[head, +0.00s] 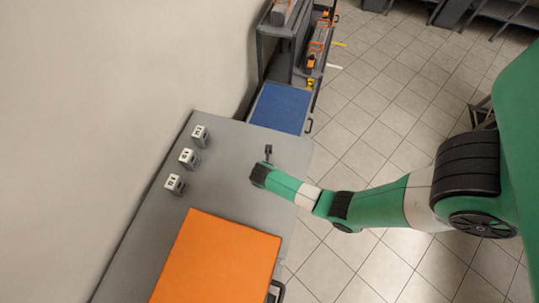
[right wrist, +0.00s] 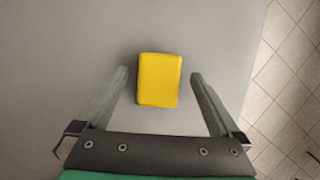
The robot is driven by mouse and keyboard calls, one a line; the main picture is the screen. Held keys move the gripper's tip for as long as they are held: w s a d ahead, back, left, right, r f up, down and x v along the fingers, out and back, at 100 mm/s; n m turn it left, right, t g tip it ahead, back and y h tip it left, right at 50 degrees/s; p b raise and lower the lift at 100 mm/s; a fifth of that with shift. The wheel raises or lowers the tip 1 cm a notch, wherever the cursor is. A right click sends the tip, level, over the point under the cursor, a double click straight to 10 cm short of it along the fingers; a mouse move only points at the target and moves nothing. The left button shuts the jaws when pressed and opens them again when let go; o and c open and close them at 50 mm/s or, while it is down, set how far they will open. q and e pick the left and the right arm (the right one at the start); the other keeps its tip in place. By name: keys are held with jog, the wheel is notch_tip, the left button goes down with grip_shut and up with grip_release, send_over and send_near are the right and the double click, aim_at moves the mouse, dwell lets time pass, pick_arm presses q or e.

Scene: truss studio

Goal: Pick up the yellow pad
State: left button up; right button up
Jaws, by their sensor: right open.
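The yellow pad (right wrist: 159,80) lies flat on the grey tabletop in the right wrist view. It is a small rounded block, longer than wide, and it sits between the two finger lines of my right gripper (right wrist: 160,75). The fingers are spread wide, with a gap on each side of the pad. In the head view my right gripper (head: 268,151) is mostly hidden behind its own arm over the table, and the pad cannot be seen there. My left gripper is in neither view.
The grey table (head: 235,138) also bears a large orange panel (head: 215,258) nearer the front and several small grey-white blocks (head: 187,156) along the left. A cart with a blue mat (head: 280,107) stands at the far end. Tiled floor lies to the right.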

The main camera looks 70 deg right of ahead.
jog(key=shift+d+f, duration=0.15)
jog(key=shift+f, duration=0.35)
jog(key=c, duration=1.4)
jog(key=shift+r+p, duration=0.3)
jog(key=shift+r, duration=0.2)
notch_tip(320, 180, up, 3)
jog(key=shift+r+p, duration=0.1)
jog(key=shift+p, duration=0.65)
jog(key=s+a+r+p, duration=0.2)
jog(key=s+a+r, duration=0.2)
jog(key=s+a, duration=0.1)
jog(key=s+a+r+p, duration=0.2)
jog(key=s+a+r, duration=0.2)
jog(key=s+r, duration=0.1)
jog(key=shift+a, duration=0.4)
